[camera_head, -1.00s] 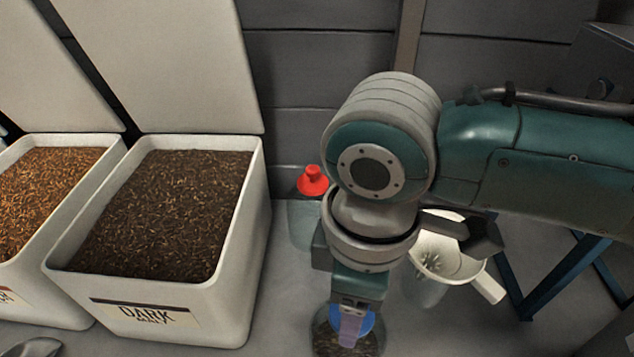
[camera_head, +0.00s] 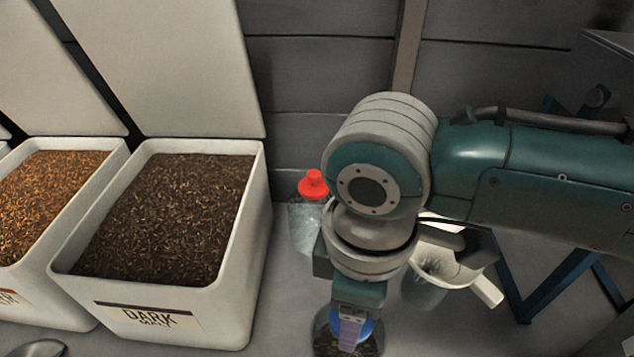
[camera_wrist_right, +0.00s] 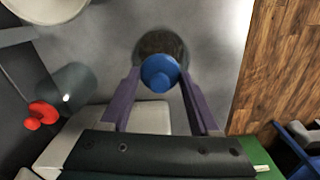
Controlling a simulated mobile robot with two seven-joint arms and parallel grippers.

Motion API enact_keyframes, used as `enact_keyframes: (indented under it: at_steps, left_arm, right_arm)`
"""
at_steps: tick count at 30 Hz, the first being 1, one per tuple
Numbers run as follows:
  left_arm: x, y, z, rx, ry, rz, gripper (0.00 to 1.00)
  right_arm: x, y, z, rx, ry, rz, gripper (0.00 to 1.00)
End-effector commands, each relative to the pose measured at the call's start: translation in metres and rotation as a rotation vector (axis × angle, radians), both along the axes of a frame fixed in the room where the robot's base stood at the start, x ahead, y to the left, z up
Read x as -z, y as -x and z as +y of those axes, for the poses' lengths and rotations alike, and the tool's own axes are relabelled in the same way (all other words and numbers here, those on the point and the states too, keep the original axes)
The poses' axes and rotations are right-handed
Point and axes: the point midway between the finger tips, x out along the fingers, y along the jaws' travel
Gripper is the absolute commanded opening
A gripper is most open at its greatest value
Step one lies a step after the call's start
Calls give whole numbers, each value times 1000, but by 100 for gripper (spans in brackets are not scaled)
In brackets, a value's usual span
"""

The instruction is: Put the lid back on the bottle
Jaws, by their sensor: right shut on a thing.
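The blue lid (camera_wrist_right: 160,74) is between the purple fingers of my right gripper (camera_wrist_right: 160,80), which is shut on it. In the wrist view the lid overlaps the near part of the round mouth of a clear bottle (camera_wrist_right: 158,42) with dark contents. The head view shows the bottle (camera_head: 321,335) at the bottom edge, partly hidden by my right gripper (camera_head: 352,335) and the blue lid (camera_head: 366,325). I cannot tell whether the lid touches the rim. My left gripper is not in view.
A clear bottle with a red lid (camera_head: 313,184) stands behind my wrist, near the wall. A white bin of dark malt (camera_head: 245,290) stands at left, with another bin beside it. A white-rimmed strainer on a clear vessel (camera_head: 487,290) stands right of my wrist.

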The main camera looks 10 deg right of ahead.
Motion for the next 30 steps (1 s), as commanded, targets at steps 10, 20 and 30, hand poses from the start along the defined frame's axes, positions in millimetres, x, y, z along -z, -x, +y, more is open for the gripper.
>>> enact_keyframes:
  at_steps: [10, 20, 30]
  left_arm:
    - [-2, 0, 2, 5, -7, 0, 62]
    - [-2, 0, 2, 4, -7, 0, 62]
    - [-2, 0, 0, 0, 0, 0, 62]
  right_arm:
    - [0, 0, 0, 0, 0, 0, 10]
    - [0, 0, 0, 0, 0, 0, 84]
    - [0, 0, 0, 0, 0, 0, 100]
